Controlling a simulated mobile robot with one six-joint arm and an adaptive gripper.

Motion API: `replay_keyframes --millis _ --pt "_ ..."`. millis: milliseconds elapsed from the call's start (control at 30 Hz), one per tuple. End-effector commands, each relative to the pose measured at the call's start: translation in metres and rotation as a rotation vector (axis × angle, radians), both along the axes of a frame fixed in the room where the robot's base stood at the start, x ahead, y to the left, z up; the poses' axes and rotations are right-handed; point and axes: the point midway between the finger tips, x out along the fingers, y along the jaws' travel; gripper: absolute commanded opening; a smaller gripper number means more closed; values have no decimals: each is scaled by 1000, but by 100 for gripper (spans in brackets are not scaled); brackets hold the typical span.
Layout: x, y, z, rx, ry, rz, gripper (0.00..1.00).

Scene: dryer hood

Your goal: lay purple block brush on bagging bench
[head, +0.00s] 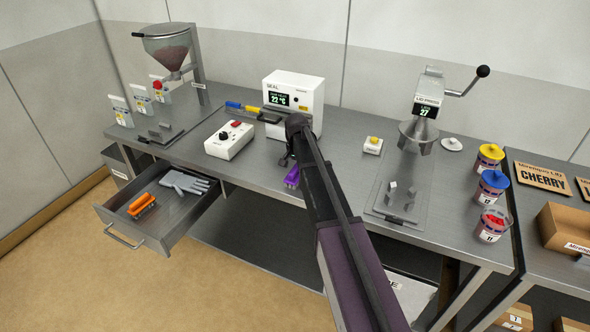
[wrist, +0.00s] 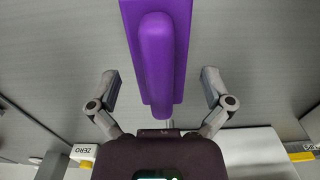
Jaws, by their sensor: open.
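The purple block brush (head: 291,177) is on or just above the steel bench (head: 258,172), near its front edge; I cannot tell for certain whether it touches. My arm partly hides it in the head view. In the wrist view the purple brush (wrist: 158,50) has its long raised handle towards me and runs between my fingers. My gripper (wrist: 160,76) is open, with a finger on either side of the handle and a clear gap at each. In the head view my gripper (head: 287,160) is small and dark above the brush.
The sealer (head: 295,97) stands behind my gripper, with a white control box (head: 229,140) to the left. An open drawer (head: 160,210) holds an orange brush (head: 142,205) and grey gloves (head: 185,183). A lidding press (head: 420,125) and several tubs stand to the right.

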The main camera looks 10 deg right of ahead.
Motion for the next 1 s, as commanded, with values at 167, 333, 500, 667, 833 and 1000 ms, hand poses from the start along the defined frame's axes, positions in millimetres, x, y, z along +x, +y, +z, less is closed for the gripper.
replay_keyframes --millis 167,333,500,667,833,1000 --pt "0 0 20 0 0 0 100" --pt "0 0 35 0 0 0 100" --pt "0 0 49 0 0 0 100" --pt "0 0 63 0 0 0 100" --pt "0 0 77 0 0 -1 100" --pt "0 -1 90 0 0 -1 100"
